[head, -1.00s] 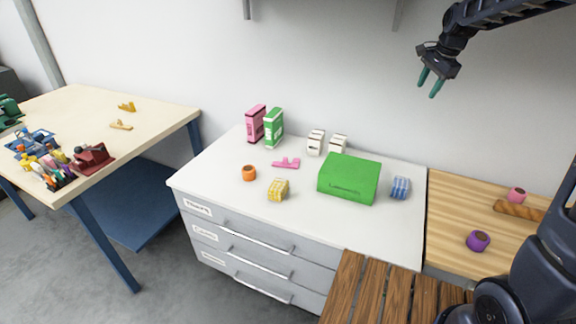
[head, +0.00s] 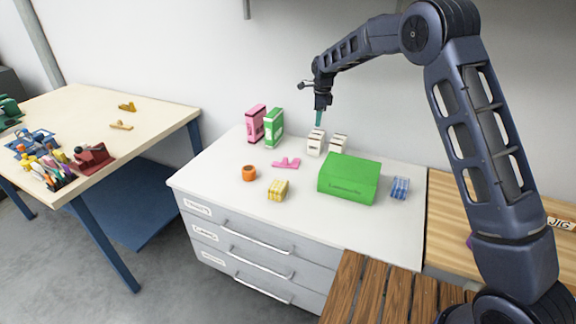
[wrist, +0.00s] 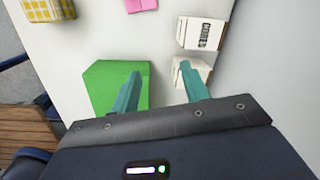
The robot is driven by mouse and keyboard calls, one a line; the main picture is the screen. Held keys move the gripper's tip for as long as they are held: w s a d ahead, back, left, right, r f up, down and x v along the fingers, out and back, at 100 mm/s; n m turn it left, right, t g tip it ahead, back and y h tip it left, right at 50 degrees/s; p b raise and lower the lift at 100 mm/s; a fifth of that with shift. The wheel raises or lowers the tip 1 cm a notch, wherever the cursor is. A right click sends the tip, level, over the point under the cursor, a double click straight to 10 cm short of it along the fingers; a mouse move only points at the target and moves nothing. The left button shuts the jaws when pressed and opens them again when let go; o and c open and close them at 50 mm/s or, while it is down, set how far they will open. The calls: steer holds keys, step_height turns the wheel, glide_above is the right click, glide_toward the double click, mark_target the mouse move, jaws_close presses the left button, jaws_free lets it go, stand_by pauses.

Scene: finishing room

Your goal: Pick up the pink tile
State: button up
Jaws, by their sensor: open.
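The pink tile (head: 286,162) is a small flat pink piece with an uneven outline, lying on the white top of the drawer cabinet (head: 215,180). Part of it shows at the top edge of the wrist view (wrist: 137,5). My gripper (head: 319,120) is open and empty, pointing down in the air above the back of the cabinet near the small white boxes. It is to the right of the tile and apart from it. In the wrist view both teal fingers (wrist: 160,76) are spread, with bare white top between them.
A green box (head: 348,180) stands right of the tile, with white boxes (head: 315,142) behind. Pink (head: 255,124) and green upright boxes (head: 273,127) stand behind it. A blue striped block (head: 400,188) is at right.

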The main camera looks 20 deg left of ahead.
steer(key=s+a+f, duration=0.7)
steer(key=a+f, duration=0.2)
steer(key=a, duration=0.2)
glide_above(285, 158)
steer(key=shift+m+g+h, duration=0.3)
steer(key=shift+m+h, duration=0.1)
steer(key=f, duration=0.5)
steer(key=shift+s+d+f, duration=0.1)
steer(key=shift+d+f, duration=0.15)
steer(key=shift+f, duration=0.15)
steer(key=shift+w+a+f, duration=0.1)
steer(key=shift+a+f, duration=0.05)
steer(key=shift+f, duration=1.15)
steer(key=shift+w+a+f, duration=0.1)
steer(key=shift+f, duration=1.2)
steer(key=shift+c, duration=0.4)
jaws_close()
